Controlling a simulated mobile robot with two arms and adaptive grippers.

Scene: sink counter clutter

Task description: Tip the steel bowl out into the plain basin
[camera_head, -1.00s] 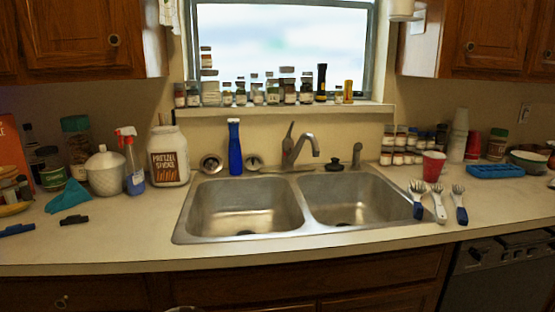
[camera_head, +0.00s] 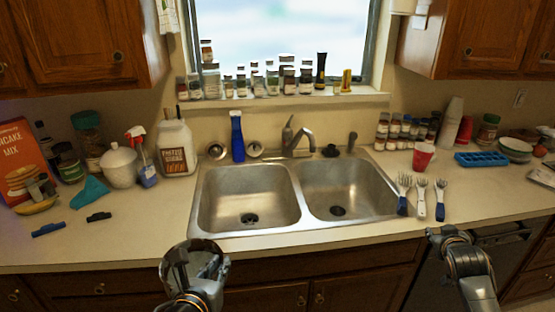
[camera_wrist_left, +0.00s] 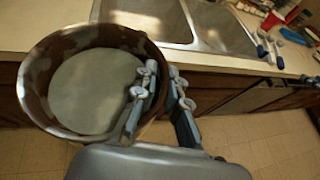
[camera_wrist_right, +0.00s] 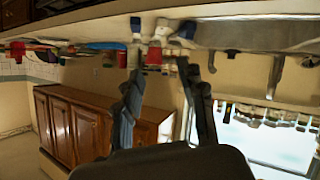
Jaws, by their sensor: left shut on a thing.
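The steel bowl (camera_head: 188,262) is in front of the counter edge, low and left of centre in the head view. It also shows in the left wrist view (camera_wrist_left: 38,88), with a flat pale grey surface inside; I cannot tell whether that is contents or the bottom. My left gripper (camera_wrist_left: 163,80) is shut on the bowl's rim, one finger inside and one outside. The sink has a left basin (camera_head: 225,215) and a right basin (camera_head: 350,190); both look empty, and I cannot tell which is the plain one. My right gripper (camera_head: 446,236) is open and empty (camera_wrist_right: 162,72).
Several serving utensils (camera_head: 421,198) lie right of the sink, near a red cup (camera_head: 423,156). The faucet (camera_head: 297,138) and a blue bottle (camera_head: 237,136) stand behind the basins.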

